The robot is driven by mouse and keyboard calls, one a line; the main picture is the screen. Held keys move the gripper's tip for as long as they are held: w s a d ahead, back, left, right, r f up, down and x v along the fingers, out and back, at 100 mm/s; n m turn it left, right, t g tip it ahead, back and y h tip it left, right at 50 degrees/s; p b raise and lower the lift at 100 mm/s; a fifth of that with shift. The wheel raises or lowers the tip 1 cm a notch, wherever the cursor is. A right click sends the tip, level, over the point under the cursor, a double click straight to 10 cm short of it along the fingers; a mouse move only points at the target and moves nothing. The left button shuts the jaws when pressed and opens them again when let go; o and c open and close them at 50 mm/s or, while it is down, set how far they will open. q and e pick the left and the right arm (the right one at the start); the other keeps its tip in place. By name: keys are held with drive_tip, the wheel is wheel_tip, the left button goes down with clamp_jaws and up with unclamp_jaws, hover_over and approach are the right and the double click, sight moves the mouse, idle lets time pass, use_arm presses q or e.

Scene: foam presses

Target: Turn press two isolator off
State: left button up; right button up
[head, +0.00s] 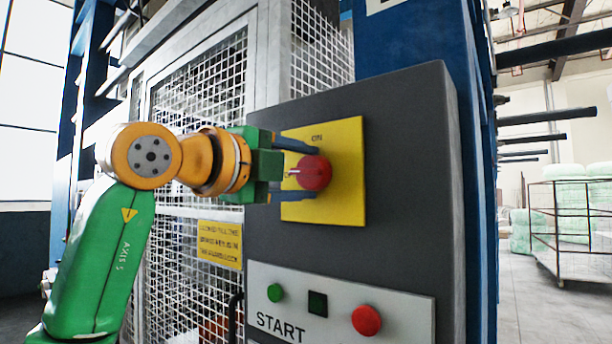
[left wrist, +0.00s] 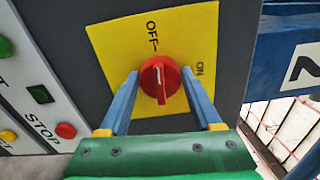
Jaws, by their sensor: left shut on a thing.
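The isolator is a red round knob (head: 314,172) on a yellow plate (head: 349,200), set in a dark grey control panel (head: 405,130). In the left wrist view, the knob (left wrist: 172,82) has a raised grip with a white mark pointing up at the word OFF; ON is printed to the right. My left gripper (head: 316,172) is shut on the knob, one blue finger on each side. In the head view the gripper hides the left part of the plate, and ON shows at its top. My right gripper is not in view.
Below the isolator is a light button plate (head: 400,312) with a green START button (head: 275,292), a dark square (head: 317,303) and a red button (head: 366,320). A mesh guard (head: 200,95) stands behind my arm. A wire cage of pale green foam (head: 570,215) stands far right.

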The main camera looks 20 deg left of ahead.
use_arm(q)
drive_tip(key=shift+w+f+n, duration=0.1)
drive_tip(key=shift+f+n, duration=0.15)
drive_tip(key=shift+n, duration=0.25)
drive_tip(key=o, duration=1.1)
drive_tip(key=shift+o, duration=1.2)
drive_tip(key=shift+s+a+r, duration=0.1)
drive_tip(key=shift+s+a, duration=0.05)
drive_tip(key=shift+s, duration=0.1)
drive_tip(key=shift+s+a+r, duration=0.1)
drive_tip(key=shift+s+a, duration=0.05)
drive_tip(key=shift+s+a+b, duration=0.1)
drive_tip(key=shift+s+b, duration=0.15)
drive_tip(key=shift+b, duration=0.2)
drive_tip(key=b+v, duration=0.2)
drive_tip(key=v, duration=0.4)
drive_tip(key=shift+s, duration=0.2)
